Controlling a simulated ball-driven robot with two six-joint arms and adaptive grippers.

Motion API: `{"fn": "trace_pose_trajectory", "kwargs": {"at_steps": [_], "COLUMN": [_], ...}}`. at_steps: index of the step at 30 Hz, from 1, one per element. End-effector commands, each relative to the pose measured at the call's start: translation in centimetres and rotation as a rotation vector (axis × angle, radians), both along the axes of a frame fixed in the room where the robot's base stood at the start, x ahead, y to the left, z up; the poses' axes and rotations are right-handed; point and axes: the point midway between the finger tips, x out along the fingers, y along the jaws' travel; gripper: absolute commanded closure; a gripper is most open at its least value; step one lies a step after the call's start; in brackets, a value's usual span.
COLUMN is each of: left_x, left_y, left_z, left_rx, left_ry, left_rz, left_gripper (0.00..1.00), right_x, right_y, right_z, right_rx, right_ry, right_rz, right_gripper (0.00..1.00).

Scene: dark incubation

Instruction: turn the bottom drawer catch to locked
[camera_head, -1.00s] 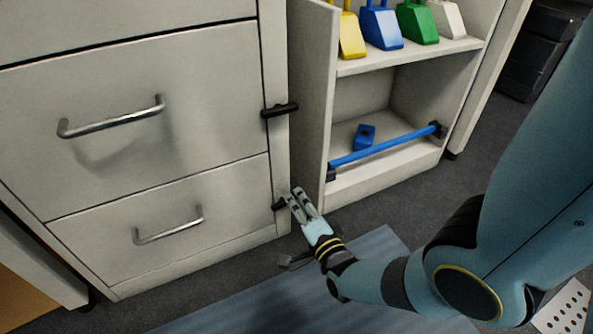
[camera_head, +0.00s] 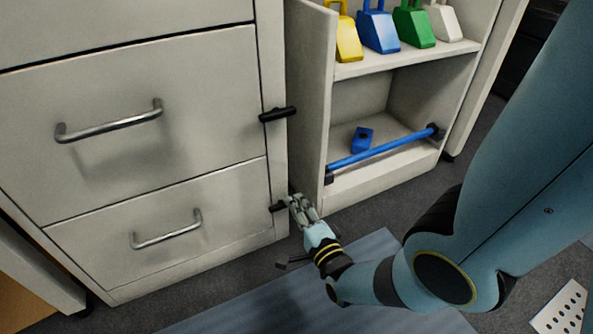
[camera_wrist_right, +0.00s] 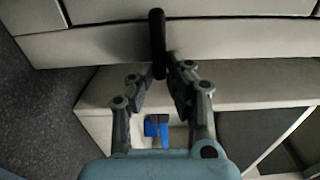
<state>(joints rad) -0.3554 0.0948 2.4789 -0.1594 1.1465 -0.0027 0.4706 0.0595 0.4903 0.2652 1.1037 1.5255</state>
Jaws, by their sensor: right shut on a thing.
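The bottom drawer catch (camera_head: 278,207) is a small black bar on the cabinet's right edge strip, beside the bottom drawer (camera_head: 160,230). In the head view only its left end shows; my gripper covers the rest. My right gripper (camera_head: 294,202) is at this catch and shut on it. In the right wrist view the black catch (camera_wrist_right: 157,42) reaches down between the fingertips of my gripper (camera_wrist_right: 161,77). The bottom drawer is closed. My left gripper is not in view.
An upper black catch (camera_head: 277,114) lies crosswise beside the middle drawer (camera_head: 150,160). Metal handles stick out from both drawers. An open shelf (camera_head: 350,190) with a blue rail (camera_head: 380,149), a blue block (camera_head: 361,140) and coloured scoops stands close right of my gripper.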

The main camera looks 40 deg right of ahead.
Motion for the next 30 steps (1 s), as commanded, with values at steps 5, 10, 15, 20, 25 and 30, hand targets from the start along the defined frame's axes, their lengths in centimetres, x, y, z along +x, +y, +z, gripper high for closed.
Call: {"fn": "trace_pose_trajectory", "kwargs": {"at_steps": [5,10,15,20,25,30], "left_x": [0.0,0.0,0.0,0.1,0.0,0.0], "left_y": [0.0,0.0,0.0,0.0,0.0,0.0], "left_z": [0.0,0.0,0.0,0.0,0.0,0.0], "left_rx": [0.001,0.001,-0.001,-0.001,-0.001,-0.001], "left_ry": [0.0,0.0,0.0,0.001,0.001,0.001], "left_rz": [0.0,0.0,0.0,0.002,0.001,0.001], "left_gripper": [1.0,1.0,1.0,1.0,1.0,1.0], "right_x": [-0.1,-0.1,0.0,-0.1,-0.1,-0.1], "right_y": [-0.1,-0.1,-0.1,-0.1,-0.1,0.0], "right_z": [-0.1,-0.1,-0.1,0.1,1.1,2.9], "right_rx": [0.001,0.001,0.0,0.0,-0.002,0.0], "right_ry": [0.004,0.003,0.002,0.001,0.0,-0.001], "right_rz": [-0.002,-0.002,-0.001,-0.001,-0.002,0.0], "right_gripper": [0.78,0.63,0.63,0.63,0.63,0.63]}}
